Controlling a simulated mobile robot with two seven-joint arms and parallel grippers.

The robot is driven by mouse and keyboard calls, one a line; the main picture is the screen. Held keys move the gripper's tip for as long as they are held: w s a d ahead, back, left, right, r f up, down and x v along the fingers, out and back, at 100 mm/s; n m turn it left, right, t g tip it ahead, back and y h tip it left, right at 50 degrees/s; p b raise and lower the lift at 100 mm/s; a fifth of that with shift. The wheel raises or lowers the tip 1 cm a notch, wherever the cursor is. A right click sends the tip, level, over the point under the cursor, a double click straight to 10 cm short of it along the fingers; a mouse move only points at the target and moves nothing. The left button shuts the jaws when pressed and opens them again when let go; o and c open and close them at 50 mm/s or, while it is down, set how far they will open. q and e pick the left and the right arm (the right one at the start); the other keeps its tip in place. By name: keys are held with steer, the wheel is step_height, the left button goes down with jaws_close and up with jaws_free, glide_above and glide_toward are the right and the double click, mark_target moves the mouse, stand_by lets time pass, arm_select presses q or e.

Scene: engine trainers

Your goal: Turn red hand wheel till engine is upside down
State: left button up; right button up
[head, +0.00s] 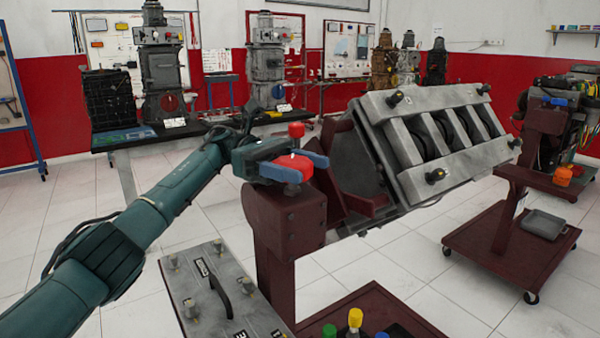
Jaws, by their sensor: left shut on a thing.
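The red hand wheel (296,130) sits at the top of the maroon stand post; one red knob stands up and another red part lies lower, between blue fingers. My left gripper (296,166) is shut on this lower red part of the wheel, and its fingers partly hide it. The grey engine (420,125) is mounted to the right of the post on the maroon stand (290,215). It is tilted, with a face of several dark openings turned toward me and black knobs at its corners. My right gripper is not in view.
A grey panel with a black handle (195,305) stands at the front left of the stand. Another maroon wheeled stand (510,240) carries an engine at the right. A table with engines (160,140) stands at the back left. White tiled floor is clear between them.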

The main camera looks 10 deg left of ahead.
mark_target(301, 161)
arm_select(q)
steer(key=shift+r, duration=0.15)
steer(key=o, duration=0.8)
steer(key=shift+d, duration=0.15)
steer(key=shift+o, duration=0.9)
step_height(301, 161, up, 9)
steer(key=shift+r+p, duration=0.1)
steer(key=shift+p, duration=0.5)
steer(key=shift+r, duration=0.35)
